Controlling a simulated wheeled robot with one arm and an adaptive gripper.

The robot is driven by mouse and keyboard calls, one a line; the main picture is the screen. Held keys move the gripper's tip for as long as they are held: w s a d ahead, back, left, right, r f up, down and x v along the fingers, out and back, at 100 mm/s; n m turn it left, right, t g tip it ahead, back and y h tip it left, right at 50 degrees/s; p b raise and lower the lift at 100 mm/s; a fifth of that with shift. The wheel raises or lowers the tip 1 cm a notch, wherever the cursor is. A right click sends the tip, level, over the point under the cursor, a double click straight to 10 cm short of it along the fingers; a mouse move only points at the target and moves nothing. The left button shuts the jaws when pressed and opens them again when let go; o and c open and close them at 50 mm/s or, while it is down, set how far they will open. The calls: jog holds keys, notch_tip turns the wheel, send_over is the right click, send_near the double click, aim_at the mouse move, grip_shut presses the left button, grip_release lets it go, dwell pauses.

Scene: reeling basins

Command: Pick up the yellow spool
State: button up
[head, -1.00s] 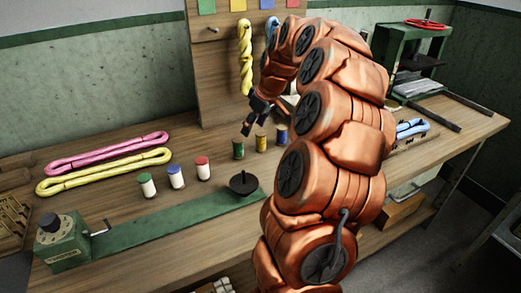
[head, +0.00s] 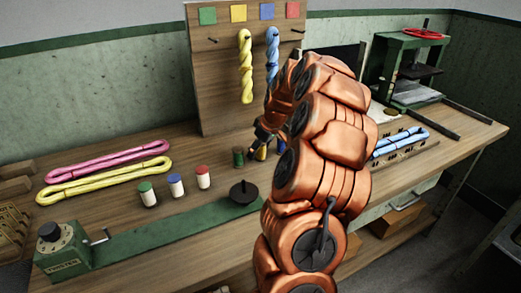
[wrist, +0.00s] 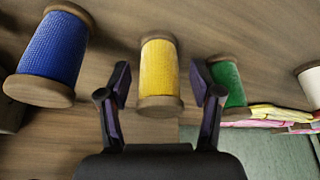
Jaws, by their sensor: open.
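The yellow spool (wrist: 160,72) stands on the wooden bench, with yellow thread and wooden ends. In the wrist view it lies between my gripper's two open fingers (wrist: 160,90), with a gap on each side. In the head view only a sliver of the yellow spool (head: 262,153) shows beside my arm. My gripper (head: 258,140) is low over the bench there, partly hidden by my own arm. The blue spool (wrist: 53,55) is left of the yellow one in the wrist view, and the green spool (wrist: 229,85) is right, close to the right finger.
Three white-based spools (head: 175,185) stand near the green twister board (head: 165,232). Pink (head: 107,160) and yellow skeins (head: 104,180) lie at left. A pegboard (head: 245,95) with hanging skeins rises behind my gripper. A green press (head: 411,65) stands at back right.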

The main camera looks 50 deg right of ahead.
jog(key=shift+f, duration=0.1)
jog(key=shift+c, duration=0.2)
jog(key=shift+w, duration=0.1)
grip_shut()
dwell(0.4)
